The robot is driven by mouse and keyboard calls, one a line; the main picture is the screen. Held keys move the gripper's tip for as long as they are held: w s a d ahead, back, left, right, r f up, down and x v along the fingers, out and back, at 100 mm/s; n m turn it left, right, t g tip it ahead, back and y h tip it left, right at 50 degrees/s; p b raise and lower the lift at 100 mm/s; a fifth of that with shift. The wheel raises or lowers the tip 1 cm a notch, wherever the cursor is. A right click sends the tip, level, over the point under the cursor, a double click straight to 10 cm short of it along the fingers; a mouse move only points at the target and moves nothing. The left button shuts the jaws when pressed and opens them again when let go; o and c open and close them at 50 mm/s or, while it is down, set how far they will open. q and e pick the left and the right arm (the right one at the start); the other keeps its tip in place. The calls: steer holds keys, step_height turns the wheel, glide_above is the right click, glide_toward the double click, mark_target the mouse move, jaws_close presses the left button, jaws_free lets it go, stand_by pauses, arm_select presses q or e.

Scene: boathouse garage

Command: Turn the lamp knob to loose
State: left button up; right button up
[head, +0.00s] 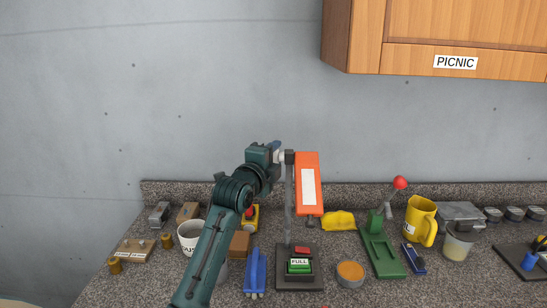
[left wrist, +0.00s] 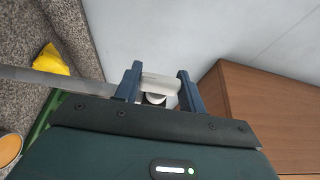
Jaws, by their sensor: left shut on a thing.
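The lamp has an orange head (head: 307,170) with a white panel, on a grey upright post (head: 289,205) above a dark base (head: 287,282). The lamp knob (head: 282,157) is pale and sits at the top of the post, left of the head. My left gripper (head: 276,152) is shut on this knob. In the left wrist view, the pale knob (left wrist: 160,88) lies between the two blue fingers of the left gripper (left wrist: 158,82). Any loose or tight marking on the knob is not visible. My right gripper is out of view.
The base carries a green block (head: 300,266) marked FULL and a small red one. A yellow mug (head: 420,220), green stand (head: 382,255), orange-topped tin (head: 350,273) and white mug (head: 190,237) crowd the counter. A wooden PICNIC cupboard (head: 450,35) hangs at upper right.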

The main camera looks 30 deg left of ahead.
arm_select(q)
steer(key=shift+c, duration=1.4)
steer(key=shift+g, duration=0.3)
steer(key=shift+a+r+n+g, duration=0.1)
steer(key=shift+n+g, duration=0.5)
steer(key=shift+g, duration=0.6)
steer(key=g, duration=0.2)
steer(key=n+g+h, duration=0.1)
steer(key=g, duration=0.2)
steer(key=shift+h, duration=0.3)
steer(key=g+h, duration=0.1)
steer(key=g, duration=0.1)
steer(key=n+g+h, duration=0.1)
steer(key=g, duration=0.1)
steer(key=shift+n+g, duration=0.3)
steer(key=shift+g, duration=0.1)
steer(key=shift+n+g+h, duration=0.4)
steer(key=shift+g+h, duration=0.3)
steer(key=shift+g, duration=0.8)
steer(key=shift+f, duration=0.2)
